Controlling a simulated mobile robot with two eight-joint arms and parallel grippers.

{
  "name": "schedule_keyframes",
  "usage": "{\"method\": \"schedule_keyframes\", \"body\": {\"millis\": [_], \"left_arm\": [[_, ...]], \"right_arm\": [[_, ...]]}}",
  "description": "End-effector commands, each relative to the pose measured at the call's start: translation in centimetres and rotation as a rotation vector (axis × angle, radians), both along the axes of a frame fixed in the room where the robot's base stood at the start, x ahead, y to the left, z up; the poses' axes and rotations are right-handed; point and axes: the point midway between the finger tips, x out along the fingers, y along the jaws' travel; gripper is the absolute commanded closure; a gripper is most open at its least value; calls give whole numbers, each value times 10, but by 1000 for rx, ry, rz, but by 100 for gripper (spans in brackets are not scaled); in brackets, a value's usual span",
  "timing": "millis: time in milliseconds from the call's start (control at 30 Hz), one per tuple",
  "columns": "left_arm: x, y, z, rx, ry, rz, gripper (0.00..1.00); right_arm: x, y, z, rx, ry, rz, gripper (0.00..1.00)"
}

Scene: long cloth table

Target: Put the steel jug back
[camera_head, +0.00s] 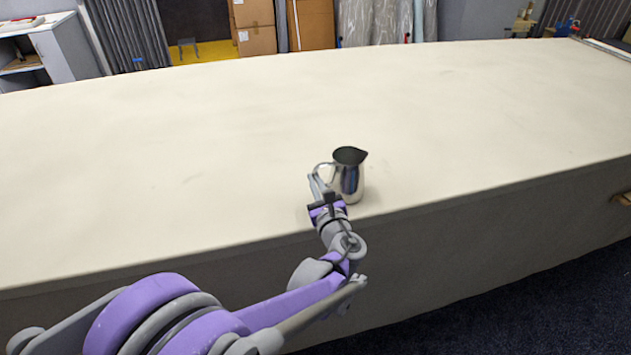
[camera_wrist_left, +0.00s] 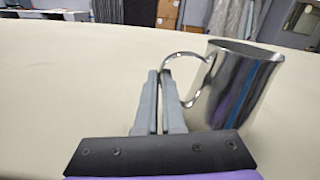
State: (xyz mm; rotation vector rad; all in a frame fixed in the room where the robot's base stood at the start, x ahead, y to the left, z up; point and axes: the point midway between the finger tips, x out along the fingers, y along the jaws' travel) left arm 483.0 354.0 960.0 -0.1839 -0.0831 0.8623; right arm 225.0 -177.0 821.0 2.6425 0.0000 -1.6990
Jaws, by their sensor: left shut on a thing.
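The steel jug (camera_head: 349,178) is upright at the front part of the long cloth table (camera_head: 180,160), near its front edge. Its spout points right and its handle points left. My left gripper (camera_head: 317,186) is at the handle side of the jug. In the left wrist view, the jug (camera_wrist_left: 237,88) is on the right, and the fingers of my left gripper (camera_wrist_left: 162,95) are close together on its looped handle. The jug's base is partly hidden in the wrist view, and I cannot tell whether it touches the cloth. My right gripper is not in view.
The cloth around the jug is clear on all sides. The table's front edge runs just below the jug. Cardboard boxes (camera_head: 311,25), a white cabinet (camera_head: 66,50) and hanging fabrics (camera_head: 375,22) stand beyond the table's far edge.

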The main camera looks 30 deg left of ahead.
Motion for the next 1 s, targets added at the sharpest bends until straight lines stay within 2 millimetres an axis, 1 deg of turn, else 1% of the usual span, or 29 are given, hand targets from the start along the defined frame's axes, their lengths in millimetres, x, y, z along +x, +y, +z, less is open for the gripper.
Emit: {"method": "schedule_keyframes", "body": {"millis": [33,100,167,200,233,467,600,667,767,1000], "left_arm": [[0,0,-2,0,0,0,100],[0,0,-2,0,0,0,86],[0,0,-2,0,0,0,75],[0,0,-2,0,0,0,68],[0,0,-2,0,0,0,65],[0,0,-2,0,0,0,65],[-1,-2,2,0,0,-1,65],[-6,-8,1,0,0,-2,65],[-18,-22,1,0,0,-4,65],[-52,-63,1,-1,0,-5,65]], "right_arm": [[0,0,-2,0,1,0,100],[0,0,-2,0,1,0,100],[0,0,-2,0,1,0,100],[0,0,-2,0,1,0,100],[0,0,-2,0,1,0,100],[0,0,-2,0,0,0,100],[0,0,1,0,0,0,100],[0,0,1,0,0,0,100],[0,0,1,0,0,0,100],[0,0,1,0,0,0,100]]}}
